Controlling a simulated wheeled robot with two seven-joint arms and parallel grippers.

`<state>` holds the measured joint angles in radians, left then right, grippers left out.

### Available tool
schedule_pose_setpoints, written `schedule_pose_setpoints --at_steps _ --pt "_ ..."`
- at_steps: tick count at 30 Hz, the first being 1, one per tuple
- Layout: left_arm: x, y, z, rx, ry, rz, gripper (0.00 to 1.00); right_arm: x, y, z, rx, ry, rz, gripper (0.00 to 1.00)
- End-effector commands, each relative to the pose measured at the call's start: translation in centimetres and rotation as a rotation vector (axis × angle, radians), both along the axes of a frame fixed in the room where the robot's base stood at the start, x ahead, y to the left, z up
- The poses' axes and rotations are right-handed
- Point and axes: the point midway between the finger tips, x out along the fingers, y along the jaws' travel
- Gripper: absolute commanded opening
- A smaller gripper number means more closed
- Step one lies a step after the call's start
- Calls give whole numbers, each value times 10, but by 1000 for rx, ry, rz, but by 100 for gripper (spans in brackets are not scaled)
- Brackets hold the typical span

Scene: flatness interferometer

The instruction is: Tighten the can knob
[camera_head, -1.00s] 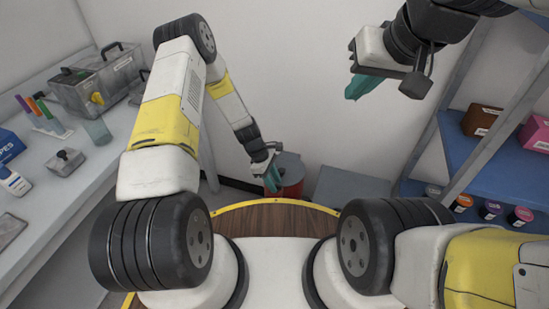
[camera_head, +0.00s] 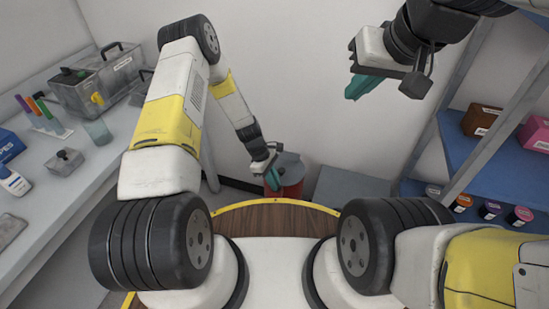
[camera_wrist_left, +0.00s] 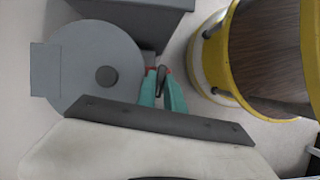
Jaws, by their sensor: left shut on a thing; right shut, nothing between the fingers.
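A red can (camera_head: 291,187) with a grey lid stands on the floor beyond my base. In the left wrist view its round grey lid (camera_wrist_left: 85,45) has a dark round piece at its centre. My left gripper (camera_head: 273,180) is low at the can's near left side. In the left wrist view its teal fingers (camera_wrist_left: 161,85) are shut on a small dark elongated piece beside the lid's rim, apparently the can knob (camera_wrist_left: 160,78). The fingers hide part of it. My right gripper (camera_head: 357,88) is raised high at the right, shut and empty.
A grey box (camera_head: 350,187) stands right of the can. A blue shelf (camera_head: 500,165) with boxes and small jars is at the right. A bench (camera_head: 75,185) with a metal case and bottles runs along the left. My yellow-rimmed base lies close to the can.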

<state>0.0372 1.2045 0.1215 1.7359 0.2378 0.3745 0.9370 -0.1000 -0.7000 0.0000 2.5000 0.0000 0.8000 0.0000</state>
Motion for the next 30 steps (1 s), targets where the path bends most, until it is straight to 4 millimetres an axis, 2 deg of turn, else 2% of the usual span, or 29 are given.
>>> schedule_pose_setpoints --at_steps 30 --pt "4 -5 1 1 -1 -925 0 0 0 0 0 0 0 0"
